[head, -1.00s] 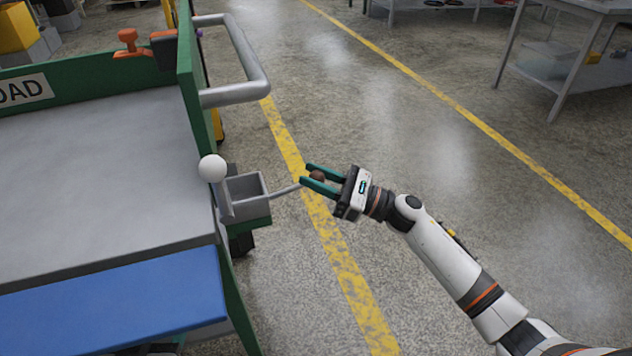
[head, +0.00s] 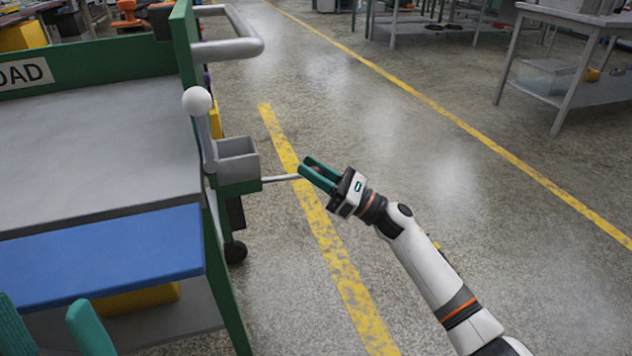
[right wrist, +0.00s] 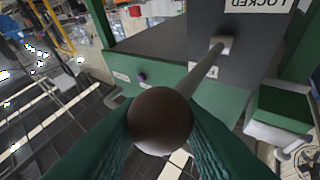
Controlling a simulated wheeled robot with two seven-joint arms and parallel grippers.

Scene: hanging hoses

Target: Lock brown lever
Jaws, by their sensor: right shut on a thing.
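The brown lever shows in the head view as a thin grey rod (head: 281,178) sticking out to the right below a grey box bracket (head: 238,165) on the green cart. Its brown ball knob (right wrist: 160,120) fills the middle of the right wrist view, between my right gripper's fingers. My right gripper (head: 309,170) is shut on this knob, which its fingers hide in the head view. In the right wrist view the rod (right wrist: 205,68) runs up to a grey panel. My left gripper (head: 42,306) is at the lower left of the head view, fingers apart and empty.
A white ball-topped lever (head: 197,101) stands upright beside the bracket. A grey tubular handle (head: 232,47) juts from the cart's end above. A blue panel (head: 100,255) fronts the cart. A "LOCKED" label (right wrist: 254,4) tops the wrist view. Floor right of the cart is clear.

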